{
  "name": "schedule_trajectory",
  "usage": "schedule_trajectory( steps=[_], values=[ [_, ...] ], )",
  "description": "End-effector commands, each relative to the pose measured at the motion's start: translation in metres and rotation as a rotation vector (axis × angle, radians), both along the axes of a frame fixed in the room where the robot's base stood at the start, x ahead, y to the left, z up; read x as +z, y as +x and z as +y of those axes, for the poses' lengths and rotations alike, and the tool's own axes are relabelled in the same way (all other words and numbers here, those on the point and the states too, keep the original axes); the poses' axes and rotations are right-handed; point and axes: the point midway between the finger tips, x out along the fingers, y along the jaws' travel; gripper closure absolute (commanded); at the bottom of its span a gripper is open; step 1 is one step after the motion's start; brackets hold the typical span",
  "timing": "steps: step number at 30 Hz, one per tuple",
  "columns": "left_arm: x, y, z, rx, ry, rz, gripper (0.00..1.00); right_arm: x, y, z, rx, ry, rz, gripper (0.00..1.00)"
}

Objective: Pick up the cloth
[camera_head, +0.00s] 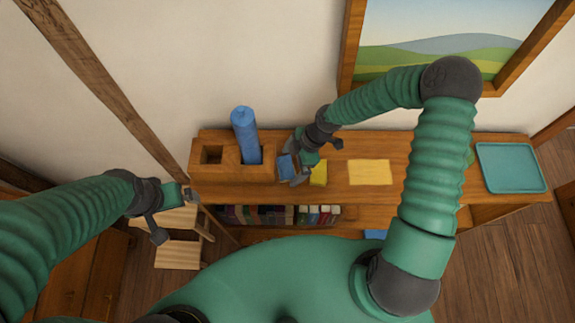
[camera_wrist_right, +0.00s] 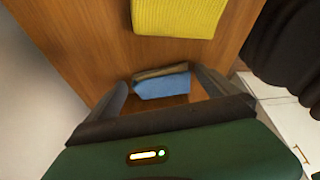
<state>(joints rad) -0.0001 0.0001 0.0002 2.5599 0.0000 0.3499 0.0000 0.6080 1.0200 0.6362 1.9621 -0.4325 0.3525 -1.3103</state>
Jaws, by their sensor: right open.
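A flat yellow cloth-like piece (camera_head: 370,172) lies on the wooden shelf top. A smaller yellow piece (camera_head: 318,173) lies just right of my right gripper; a yellow, finely ribbed piece (camera_wrist_right: 175,15) shows at the top of the right wrist view. I cannot tell which piece is the cloth. My right gripper (camera_head: 288,172) is open above the shelf's left part. A small blue item (camera_head: 286,166) shows between its fingers, and also in the right wrist view (camera_wrist_right: 163,86); contact cannot be told. My left gripper (camera_head: 186,196) is left of the shelf, its jaws unclear.
A wooden box (camera_head: 212,170) with square openings stands at the shelf's left end, a blue cylinder (camera_head: 245,135) upright in it. A teal tray (camera_head: 511,167) lies at the right end. A wooden step stool (camera_head: 178,250) stands at left.

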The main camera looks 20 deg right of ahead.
Motion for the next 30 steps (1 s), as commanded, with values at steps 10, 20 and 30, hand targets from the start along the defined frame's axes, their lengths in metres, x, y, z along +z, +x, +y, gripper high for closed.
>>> schedule_trajectory(
  steps=[10, 20, 30],
  values=[
    [-0.001, 0.0, 0.0, 0.0, 0.0, 0.0, 0.01, 0.0, -0.001, 0.001, 0.0, 0.002, 0.001, 0.36],
    [-0.001, 0.0, 0.0, 0.0, 0.0, 0.0, 0.01, 0.0, -0.001, 0.001, 0.0, 0.002, 0.001, 0.62],
    [-0.01, 0.0, 0.0, 0.0, 0.0, 0.0, 0.01, 0.019, 0.0, 0.0, 0.0, 0.001, -0.002, 0.62]
  ],
)
